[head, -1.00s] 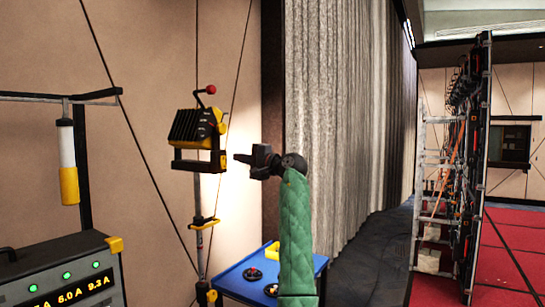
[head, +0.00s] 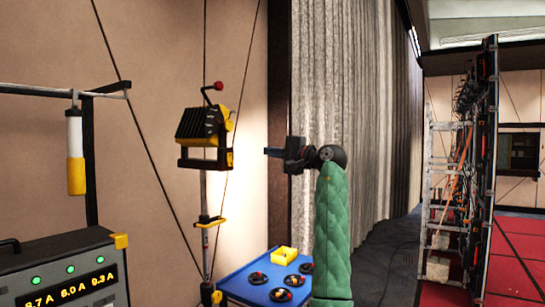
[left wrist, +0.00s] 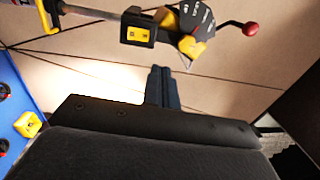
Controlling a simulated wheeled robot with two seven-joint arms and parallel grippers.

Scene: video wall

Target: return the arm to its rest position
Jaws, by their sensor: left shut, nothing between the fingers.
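My left gripper (head: 274,152) is at the end of my green-sleeved arm, in the middle of the head view. It points left and is shut with nothing in it. In the left wrist view its two fingers (left wrist: 161,86) lie side by side, touching. A black and yellow lamp-like unit (head: 204,125) on a pole, with a red-knobbed lever, stands to the left of the gripper, with a gap between them. The same unit shows at the top of the left wrist view (left wrist: 187,22). My right gripper is not in view.
A blue table (head: 237,285) with a yellow box (head: 285,255) and several dark discs stands below, left of my arm. A grey meter box (head: 60,265) and a hanging white-yellow cylinder (head: 75,150) are at left. A grey curtain (head: 345,90) hangs behind; a rack (head: 465,180) stands right.

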